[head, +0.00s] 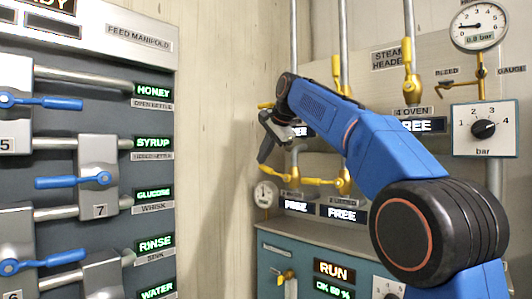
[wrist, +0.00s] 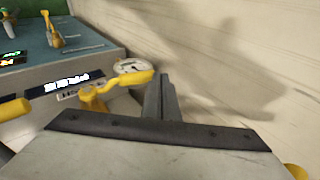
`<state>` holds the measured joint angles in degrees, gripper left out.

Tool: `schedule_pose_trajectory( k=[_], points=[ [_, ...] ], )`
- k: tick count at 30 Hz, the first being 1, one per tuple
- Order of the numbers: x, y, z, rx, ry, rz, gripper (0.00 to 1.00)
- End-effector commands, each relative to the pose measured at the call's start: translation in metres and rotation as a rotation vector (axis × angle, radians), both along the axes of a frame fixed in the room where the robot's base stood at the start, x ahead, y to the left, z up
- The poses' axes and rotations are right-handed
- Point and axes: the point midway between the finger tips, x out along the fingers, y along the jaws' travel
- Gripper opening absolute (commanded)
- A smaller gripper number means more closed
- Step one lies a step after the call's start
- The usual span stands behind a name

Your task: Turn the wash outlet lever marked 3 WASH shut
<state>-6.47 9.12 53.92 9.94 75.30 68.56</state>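A yellow lever (head: 290,178) lies roughly level on the steam panel below my gripper in the head view. It also shows in the wrist view (wrist: 122,82), its grip end close to the left of my fingertips. Whether they touch I cannot tell. The small label plates under it are too small to read, so I cannot confirm the 3 WASH mark. My gripper (head: 264,150) points down beside the lever's left end. In the wrist view its fingers (wrist: 163,95) stand close together with nothing seen between them.
A small round gauge (head: 265,194) sits just below the lever's left end. The teal cabinet (head: 270,245) stands beneath. A bare wall (head: 215,150) lies left of my gripper, then the feed manifold (head: 60,120) with blue levers. Another yellow valve (head: 411,88) is at right.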

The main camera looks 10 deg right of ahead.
Motion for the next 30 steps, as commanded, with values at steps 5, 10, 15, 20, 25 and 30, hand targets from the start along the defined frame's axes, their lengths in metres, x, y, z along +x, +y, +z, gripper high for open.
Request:
schedule_pose_trajectory(
  k=[5,10,15,20,25,30],
  points=[
    [0.008,0.006,-0.013,-0.001,0.002,0.0,0.0],
    [0.012,0.009,-0.021,-0.001,0.002,0.0,0.0],
    [0.015,0.011,-0.027,-0.001,0.0,0.001,0.0],
    [0.016,0.012,-0.03,-0.001,0.001,0.001,0.0],
    [0.016,0.012,-0.031,-0.001,0.001,0.001,0.0],
    [0.016,0.012,-0.031,-0.001,0.0,0.001,0.0]
  ],
)
